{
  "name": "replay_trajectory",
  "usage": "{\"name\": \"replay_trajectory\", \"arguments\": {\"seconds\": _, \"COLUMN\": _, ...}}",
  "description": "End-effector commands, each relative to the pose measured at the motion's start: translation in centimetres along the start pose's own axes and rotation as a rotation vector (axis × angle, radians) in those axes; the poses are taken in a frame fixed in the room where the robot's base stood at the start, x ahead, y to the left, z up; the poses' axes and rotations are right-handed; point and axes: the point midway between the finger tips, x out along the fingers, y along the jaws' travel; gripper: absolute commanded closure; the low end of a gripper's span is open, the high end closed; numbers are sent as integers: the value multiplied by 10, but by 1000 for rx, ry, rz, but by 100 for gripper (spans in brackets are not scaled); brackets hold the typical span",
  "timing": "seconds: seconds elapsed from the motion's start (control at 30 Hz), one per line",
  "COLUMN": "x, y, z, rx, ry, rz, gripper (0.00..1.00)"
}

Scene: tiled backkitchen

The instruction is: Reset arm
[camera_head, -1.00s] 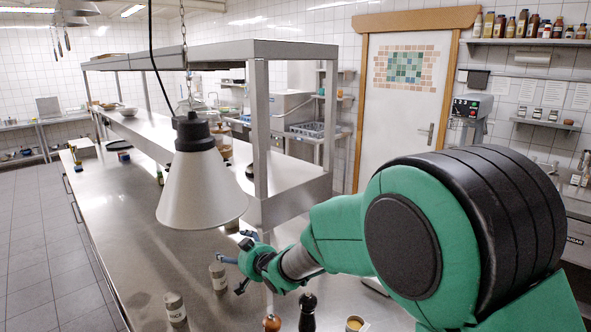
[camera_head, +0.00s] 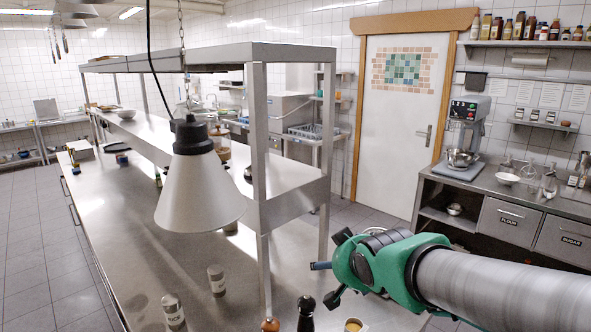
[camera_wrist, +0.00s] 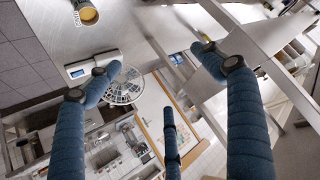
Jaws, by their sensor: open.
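My gripper (camera_head: 328,267) is in the head view, in front of the shelf post and near the counter's right side. My green and grey arm reaches in from the right edge. In the wrist view its blue padded fingers (camera_wrist: 158,64) are spread wide, with nothing between them. The gripper is open and empty.
A steel counter (camera_head: 120,235) carries two labelled canisters (camera_head: 216,280), a dark mill (camera_head: 306,314) and a small yellow-filled cup (camera_head: 354,325). A white lamp (camera_head: 200,190) hangs above it. A side counter (camera_head: 560,205) with a mixer (camera_head: 468,135) stands right. Floor at left is clear.

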Motion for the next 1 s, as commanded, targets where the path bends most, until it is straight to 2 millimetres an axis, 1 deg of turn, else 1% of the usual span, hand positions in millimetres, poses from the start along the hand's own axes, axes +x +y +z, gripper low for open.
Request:
{"name": "replay_trajectory", "arguments": {"seconds": 0.03, "x": -16, "y": 11, "z": 7, "rx": 8, "ry": -16, "rz": 17, "gripper": 19}}
{"name": "replay_trajectory", "arguments": {"seconds": 0.1, "x": -37, "y": 24, "z": 21, "rx": 13, "ry": -48, "rz": 39, "gripper": 19}}
{"name": "replay_trajectory", "arguments": {"seconds": 0.17, "x": -54, "y": 34, "z": 35, "rx": 19, "ry": -78, "rz": 55, "gripper": 19}}
{"name": "replay_trajectory", "arguments": {"seconds": 0.3, "x": -94, "y": 53, "z": 68, "rx": 33, "ry": -146, "rz": 84, "gripper": 19}}
{"name": "replay_trajectory", "arguments": {"seconds": 0.43, "x": -130, "y": 65, "z": 102, "rx": 44, "ry": -212, "rz": 101, "gripper": 19}}
{"name": "replay_trajectory", "arguments": {"seconds": 0.5, "x": -149, "y": 70, "z": 120, "rx": 50, "ry": -245, "rz": 107, "gripper": 19}}
{"name": "replay_trajectory", "arguments": {"seconds": 0.6, "x": -172, "y": 73, "z": 145, "rx": 58, "ry": -289, "rz": 109, "gripper": 19}}
{"name": "replay_trajectory", "arguments": {"seconds": 0.7, "x": -190, "y": 74, "z": 166, "rx": 64, "ry": -325, "rz": 108, "gripper": 19}}
{"name": "replay_trajectory", "arguments": {"seconds": 0.8, "x": -202, "y": 73, "z": 179, "rx": 66, "ry": -349, "rz": 105, "gripper": 19}}
{"name": "replay_trajectory", "arguments": {"seconds": 0.9, "x": -208, "y": 73, "z": 188, "rx": 68, "ry": -364, "rz": 104, "gripper": 19}}
{"name": "replay_trajectory", "arguments": {"seconds": 1.0, "x": -209, "y": 73, "z": 190, "rx": 68, "ry": -369, "rz": 103, "gripper": 19}}
